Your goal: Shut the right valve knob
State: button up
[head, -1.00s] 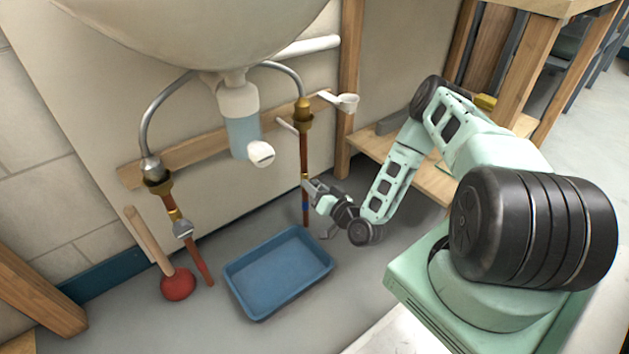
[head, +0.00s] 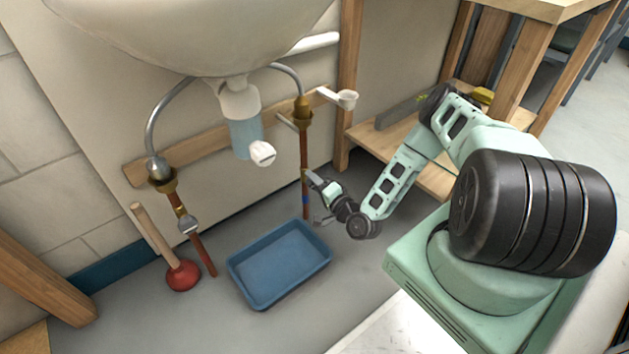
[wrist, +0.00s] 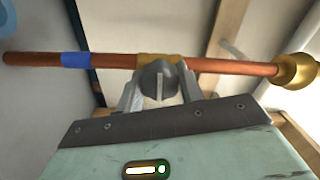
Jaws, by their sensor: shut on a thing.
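The right valve knob (wrist: 158,82) is a small grey knob on a brass fitting (wrist: 160,59) of the right copper pipe (wrist: 225,66). In the wrist view its raised ridge stands roughly crosswise to the pipe. My gripper (wrist: 160,90) has one finger on each side of the knob and is shut on it. In the head view my gripper (head: 311,180) is at the right copper pipe (head: 304,150), below the brass connector (head: 303,112). There the knob is hidden by the gripper. The left valve knob (head: 188,224) is grey and sits on the left pipe.
A blue tray (head: 279,264) lies on the floor left of my gripper. A plunger (head: 182,275) leans near the left pipe. The sink (head: 190,30) and its drain trap (head: 245,135) are above. A wooden shelf (head: 430,175) stands to the right behind my arm.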

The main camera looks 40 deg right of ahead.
aim_at(306, 150)
jog(key=shift+s+f, duration=0.1)
dwell(0.3)
jog(key=o, duration=1)
jog(key=o, duration=0.5)
notch_tip(306, 150, up, 6)
jog(key=p, duration=0.3)
jog(key=shift+p, duration=0.4)
notch_tip(306, 150, up, 3)
jog(key=shift+a+r+p, duration=0.1)
jog(key=shift+a+p, duration=0.05)
jog(key=shift+p, duration=0.55)
jog(key=c, duration=0.5)
jog(key=shift+r, duration=0.5)
